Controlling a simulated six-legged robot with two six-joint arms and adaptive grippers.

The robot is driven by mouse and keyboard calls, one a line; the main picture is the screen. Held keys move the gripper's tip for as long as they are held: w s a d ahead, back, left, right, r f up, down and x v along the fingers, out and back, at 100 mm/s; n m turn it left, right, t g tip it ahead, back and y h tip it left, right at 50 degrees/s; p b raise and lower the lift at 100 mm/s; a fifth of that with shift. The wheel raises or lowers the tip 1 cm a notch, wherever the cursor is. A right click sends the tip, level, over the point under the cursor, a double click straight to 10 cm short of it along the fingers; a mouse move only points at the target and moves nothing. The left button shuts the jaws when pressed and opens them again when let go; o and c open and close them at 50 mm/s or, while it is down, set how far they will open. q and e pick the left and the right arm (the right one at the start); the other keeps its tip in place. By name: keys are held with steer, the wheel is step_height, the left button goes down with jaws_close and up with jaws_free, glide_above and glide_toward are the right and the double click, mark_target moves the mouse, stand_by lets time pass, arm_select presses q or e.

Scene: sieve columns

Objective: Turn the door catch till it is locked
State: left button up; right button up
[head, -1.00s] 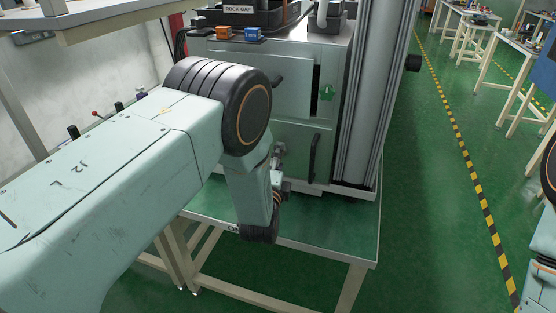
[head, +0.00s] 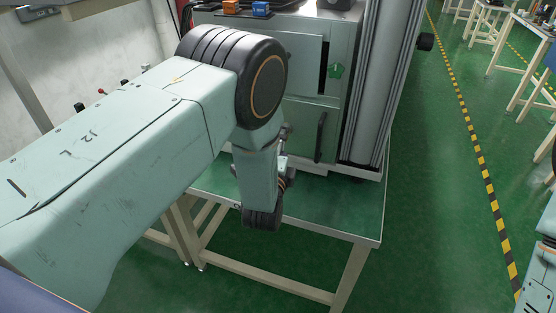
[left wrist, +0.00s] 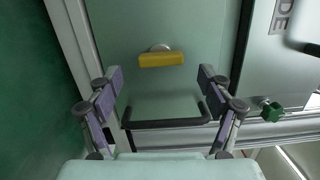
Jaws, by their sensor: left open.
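The cabinet's lower door (left wrist: 185,25) fills the middle of the left wrist view. On it is a yellow bar (left wrist: 161,60) on a pale round mount, which looks like the catch. My arm hides it in the head view. A black pull handle (left wrist: 165,123) shows near the door's edge, and also in the head view (head: 320,137). My left gripper (left wrist: 160,78) is open and empty, facing the door. Its fingers are spread wider than the yellow bar, which shows between them. In the head view my left gripper (head: 284,168) is partly hidden by its own wrist. My right gripper is out of view.
A green knob (head: 336,70) sits near the upper door's edge, beside a dark gap; it also shows in the left wrist view (left wrist: 271,111). A grey column (head: 378,90) stands right of the cabinet. The green table top (head: 335,205) is clear in front.

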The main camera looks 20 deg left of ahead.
arm_select(q)
steer(key=s+d, duration=0.1)
steer(key=s, duration=0.8)
steer(key=shift+s, duration=0.3)
steer(key=shift+w, duration=0.1)
steer(key=w+a+n, duration=0.1)
steer(key=w+n, duration=0.2)
steer(key=w, duration=0.8)
steer(key=shift+w+a+r, duration=0.15)
steer(key=shift+w, duration=0.2)
